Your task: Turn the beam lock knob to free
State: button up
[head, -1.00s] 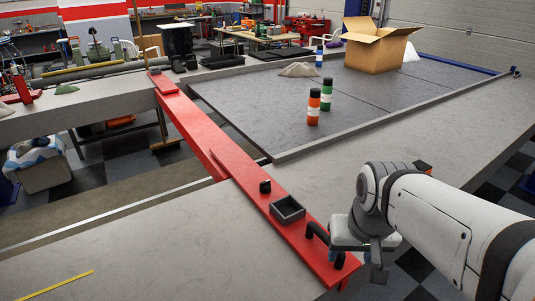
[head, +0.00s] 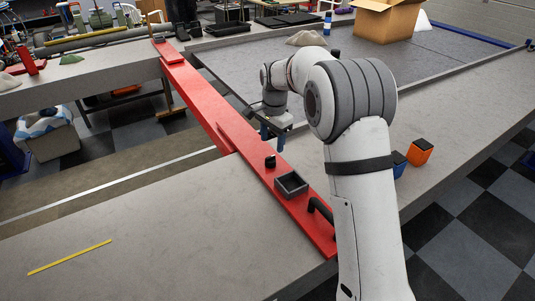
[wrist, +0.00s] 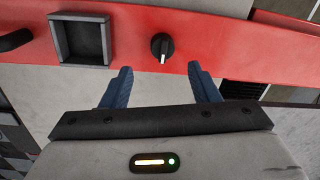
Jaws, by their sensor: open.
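The black beam lock knob (head: 270,161) stands on the red beam (head: 190,92), beside a square grey tray. In the wrist view the knob (wrist: 161,47) is round with a white pointer line running down the picture, toward my gripper. My gripper (head: 272,136) is just beyond the knob in the head view, with its blue fingers pointing down. In the wrist view my gripper (wrist: 160,73) is open and empty, its two fingers apart. The knob shows beyond the gap between the fingertips, apart from both.
The small grey tray (head: 291,184) and a black handle (head: 321,208) sit on the beam near the knob. An orange block (head: 420,151) and a blue block (head: 398,163) stand right of my arm. A yellow strip (head: 69,257) lies on the bare grey surface at left.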

aim_at(270, 157)
jog(key=f, duration=0.5)
jog(key=f+p, duration=0.1)
jog(key=f, duration=0.2)
jog(key=shift+w+a, duration=0.2)
jog(key=shift+a, duration=0.05)
